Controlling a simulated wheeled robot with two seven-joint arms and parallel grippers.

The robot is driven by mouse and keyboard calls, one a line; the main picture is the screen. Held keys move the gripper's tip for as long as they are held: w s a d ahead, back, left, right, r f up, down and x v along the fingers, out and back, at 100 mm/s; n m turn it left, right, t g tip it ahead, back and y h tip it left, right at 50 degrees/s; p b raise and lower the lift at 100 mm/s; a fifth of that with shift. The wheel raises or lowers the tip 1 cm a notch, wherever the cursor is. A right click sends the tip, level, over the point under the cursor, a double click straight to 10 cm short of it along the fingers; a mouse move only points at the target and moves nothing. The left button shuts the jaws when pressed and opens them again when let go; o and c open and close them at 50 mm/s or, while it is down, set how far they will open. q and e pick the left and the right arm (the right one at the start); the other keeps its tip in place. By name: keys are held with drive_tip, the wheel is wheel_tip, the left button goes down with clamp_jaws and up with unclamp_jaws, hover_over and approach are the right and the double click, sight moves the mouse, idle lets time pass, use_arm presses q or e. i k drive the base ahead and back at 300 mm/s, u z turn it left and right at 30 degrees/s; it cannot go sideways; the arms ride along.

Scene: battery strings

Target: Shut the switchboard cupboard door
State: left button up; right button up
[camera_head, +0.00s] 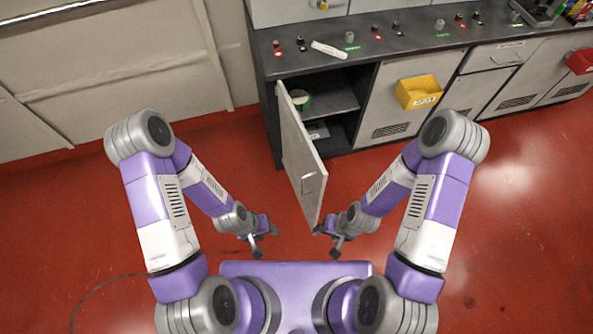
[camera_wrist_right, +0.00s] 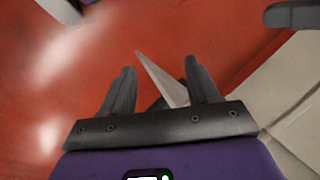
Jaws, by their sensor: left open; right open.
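The cupboard door (camera_head: 301,157) is a light grey panel hinged at the left side of the switchboard cupboard (camera_head: 330,97). It stands wide open, swung out toward me, with a small handle plate near its free end. My right gripper (camera_head: 328,238) is open near the door's free lower end; I cannot tell whether they touch. In the right wrist view the open right gripper (camera_wrist_right: 160,82) has a grey, pointed piece of the door (camera_wrist_right: 162,78) showing beyond and between its fingers. My left gripper (camera_head: 262,240) is open and empty, left of the door over the red floor.
The cupboard holds a shelf with a greenish-white roll (camera_head: 301,100). The dark worktop (camera_head: 420,40) carries several knobs and lamps. A yellow bin (camera_head: 419,92) hangs on the panel to the right, with a red bin (camera_head: 580,61) further right. Red floor is clear at both sides.

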sight(306, 173)
drive_tip(key=z, duration=1.4)
drive_tip(key=k, duration=0.8)
drive_tip(key=u, duration=1.25)
drive_tip(key=i, duration=0.5)
